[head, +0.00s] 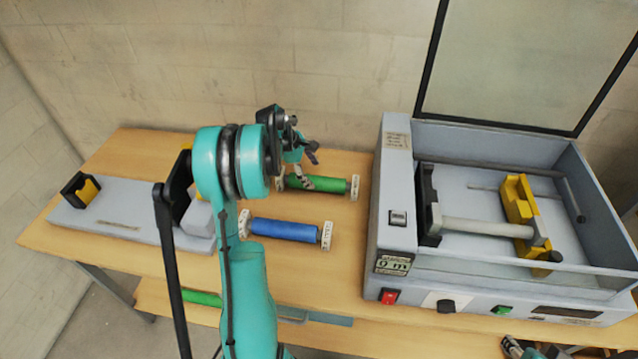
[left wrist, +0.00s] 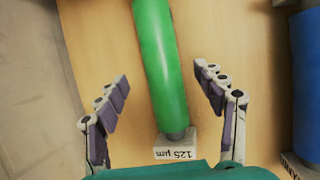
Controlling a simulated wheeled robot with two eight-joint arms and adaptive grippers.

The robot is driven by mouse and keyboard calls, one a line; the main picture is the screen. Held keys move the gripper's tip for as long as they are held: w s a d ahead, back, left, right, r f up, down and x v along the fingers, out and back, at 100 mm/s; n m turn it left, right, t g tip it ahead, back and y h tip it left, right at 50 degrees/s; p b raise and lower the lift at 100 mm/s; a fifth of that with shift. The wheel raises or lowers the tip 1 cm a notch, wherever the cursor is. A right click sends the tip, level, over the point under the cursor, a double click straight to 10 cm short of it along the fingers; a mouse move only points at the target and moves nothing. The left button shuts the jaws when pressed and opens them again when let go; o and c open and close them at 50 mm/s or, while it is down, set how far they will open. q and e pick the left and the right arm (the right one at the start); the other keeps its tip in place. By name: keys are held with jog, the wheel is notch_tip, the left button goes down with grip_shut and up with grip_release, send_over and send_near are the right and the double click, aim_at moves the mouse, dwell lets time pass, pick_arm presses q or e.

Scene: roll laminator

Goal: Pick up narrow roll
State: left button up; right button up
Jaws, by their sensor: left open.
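A green roll (head: 325,184) with white square end pieces lies on the wooden table, left of the laminator. A blue roll (head: 285,230) with similar ends lies nearer the front. Which one is the narrow roll I cannot tell for sure. My left gripper (head: 308,170) is open and empty at the left part of the green roll. In the left wrist view, the green roll (left wrist: 160,60) runs between the open fingers (left wrist: 161,82), with gaps on both sides. Its end piece reads "125 µm". The blue roll (left wrist: 306,85) shows at the right edge. Part of my right gripper (head: 518,347) shows at the bottom edge.
The grey laminator (head: 380,240) stands at right with its clear lid raised. Inside, a grey bar sits between a black and a yellow holder (head: 520,210). A grey base (head: 130,200) with holders is at left. Another green roll (head: 200,298) is on the lower shelf.

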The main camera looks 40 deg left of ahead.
aim_at(315, 179)
pick_arm(q)
jog(key=b+x, duration=0.1)
jog(key=x, duration=0.4)
jog(key=shift+s+a+f, duration=0.1)
jog(key=shift+a+f, duration=0.05)
jog(key=shift+f, duration=0.05)
jog(key=shift+r, duration=0.1)
grip_shut()
